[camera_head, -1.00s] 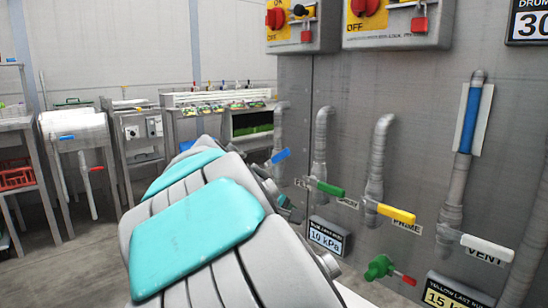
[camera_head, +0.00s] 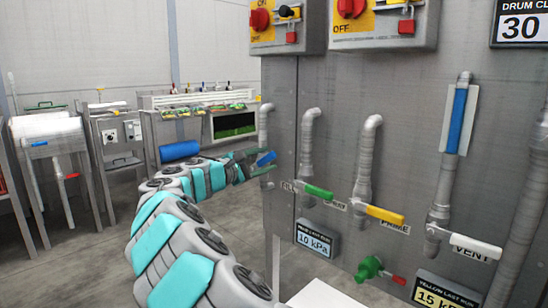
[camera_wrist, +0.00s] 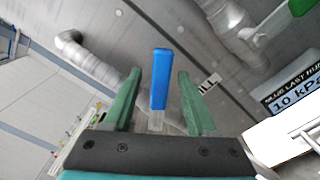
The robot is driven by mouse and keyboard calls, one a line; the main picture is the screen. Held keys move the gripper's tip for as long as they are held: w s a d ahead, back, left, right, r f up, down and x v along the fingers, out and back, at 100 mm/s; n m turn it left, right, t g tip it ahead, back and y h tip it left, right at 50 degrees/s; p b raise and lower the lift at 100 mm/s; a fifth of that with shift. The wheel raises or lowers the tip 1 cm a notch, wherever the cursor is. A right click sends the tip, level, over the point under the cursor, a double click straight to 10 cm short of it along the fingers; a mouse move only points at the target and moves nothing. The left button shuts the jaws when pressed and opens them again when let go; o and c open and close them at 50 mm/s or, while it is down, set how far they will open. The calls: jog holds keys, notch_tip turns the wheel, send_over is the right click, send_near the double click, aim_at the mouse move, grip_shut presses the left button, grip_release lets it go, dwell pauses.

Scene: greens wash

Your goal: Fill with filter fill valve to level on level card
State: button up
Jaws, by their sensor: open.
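The fill valve's blue handle (camera_head: 266,158) is on the leftmost pipe of the grey panel, beside a label reading FILL (camera_head: 288,186). My gripper (camera_head: 254,162) is at this handle with its green fingers apart. In the wrist view, the blue handle (camera_wrist: 160,78) stands between the two open fingers of my gripper (camera_wrist: 160,92), with a visible gap on each side. A white level card (camera_head: 472,135) is behind a sight tube (camera_head: 460,112) at the right, and the tube looks blue over much of its height.
Green (camera_head: 319,191), yellow (camera_head: 385,214) and white VENT (camera_head: 472,246) handles lie to the right along the panel. A small green valve with a red handle (camera_head: 398,280) is below. Gauge displays read 10 kPa (camera_head: 314,239) and 15 k (camera_head: 440,296).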

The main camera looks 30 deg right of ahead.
jog(key=shift+x, duration=2.1)
jog(key=shift+c, duration=0.2)
grip_shut()
